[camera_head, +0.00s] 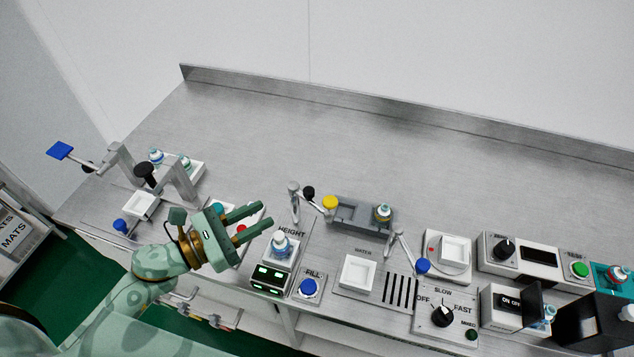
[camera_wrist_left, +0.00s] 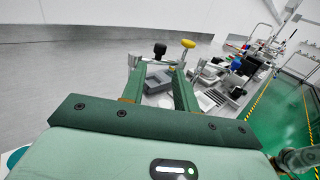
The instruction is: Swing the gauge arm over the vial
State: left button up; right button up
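The vial (camera_head: 281,243), with a blue and white cap, stands upright on the white height station (camera_head: 270,276) with lit green displays. The gauge arm (camera_head: 313,205) extends right from a grey post behind the station. It has a black knob (camera_head: 308,192) and a yellow disc (camera_head: 330,202), and points away from the vial. The knob (camera_wrist_left: 160,49) and disc (camera_wrist_left: 188,43) also show beyond my fingers in the left wrist view. My left gripper (camera_head: 266,214) is open and empty, left of the post and behind the vial. My right gripper is not in view.
A grey tray (camera_head: 348,212) holding another capped vial (camera_head: 382,213) lies behind. A blue FILL button (camera_head: 308,286) and white square dish (camera_head: 357,272) stand right of the station. A clamp-like stand (camera_head: 180,180) is at left. The back of the bench is clear.

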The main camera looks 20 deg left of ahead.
pick_arm(q)
jog(key=p+x, duration=0.2)
jog(key=x, duration=1.2)
jog(key=shift+s, duration=0.1)
grip_shut()
